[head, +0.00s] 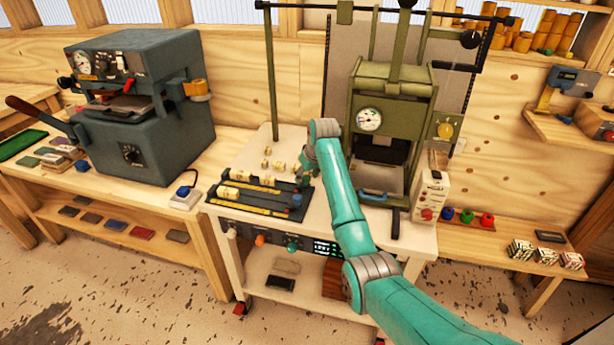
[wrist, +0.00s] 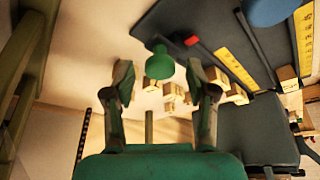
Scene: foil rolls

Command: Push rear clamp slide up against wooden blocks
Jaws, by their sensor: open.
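A dark tray (head: 262,208) with yellow rulers lies at the front left of the cart top; its edge also shows in the wrist view (wrist: 185,18). Wooden blocks (head: 268,181) sit in its rear channel, with others in the front one. A green knob (wrist: 159,65) shows between my fingertips in the wrist view; it looks like the rear clamp slide's knob, and the slide body is mostly hidden. My gripper (wrist: 167,78) is open, one finger each side of the knob; contact cannot be told. A blue knob (head: 297,199) stands at the front channel's right end.
Loose wooden blocks (head: 279,165) lie on the cart top behind the tray. A green press (head: 392,110) with a gauge stands right of my gripper. A grey machine (head: 140,100) stands on the left bench. A white box (head: 430,195) stands at the cart's right edge.

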